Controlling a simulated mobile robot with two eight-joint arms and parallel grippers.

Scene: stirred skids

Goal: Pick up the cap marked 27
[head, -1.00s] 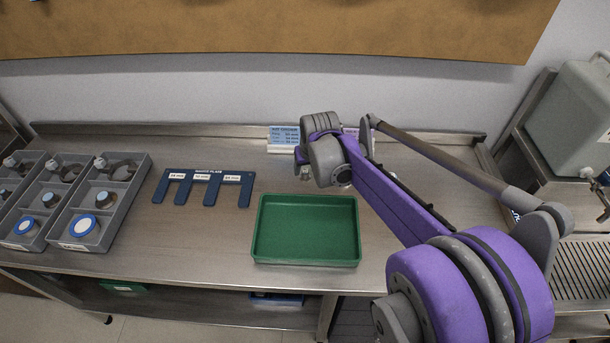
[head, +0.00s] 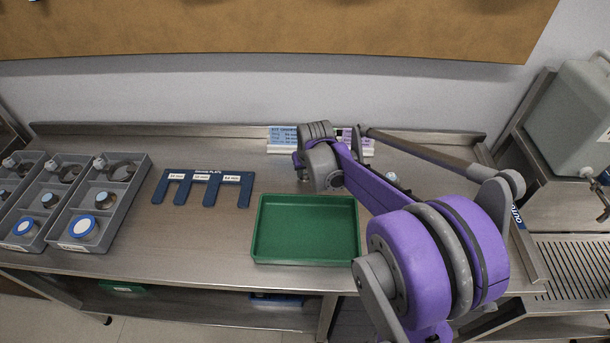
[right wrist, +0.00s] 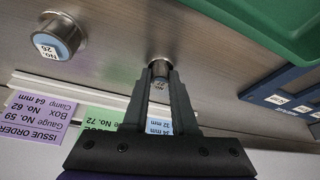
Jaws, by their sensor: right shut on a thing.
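In the right wrist view my right gripper (right wrist: 160,84) is shut on a small metal cap (right wrist: 159,68). The cap has a small label between the fingertips; it is too small to read surely, but may show 27. I cannot tell whether the cap touches the bench. A second, larger metal cap (right wrist: 62,36) with a label reading No. 26 stands apart to the left in that view. In the head view my right arm's wrist hides the fingertips and the held cap. My left gripper is not in view.
A green tray (head: 256,228) lies in front of my right wrist. A blue gauge plate (head: 207,176) and grey compartment boxes (head: 62,228) are to the left. Order cards (head: 283,139) stand along the back. The bench (head: 190,248) is bare before the plate.

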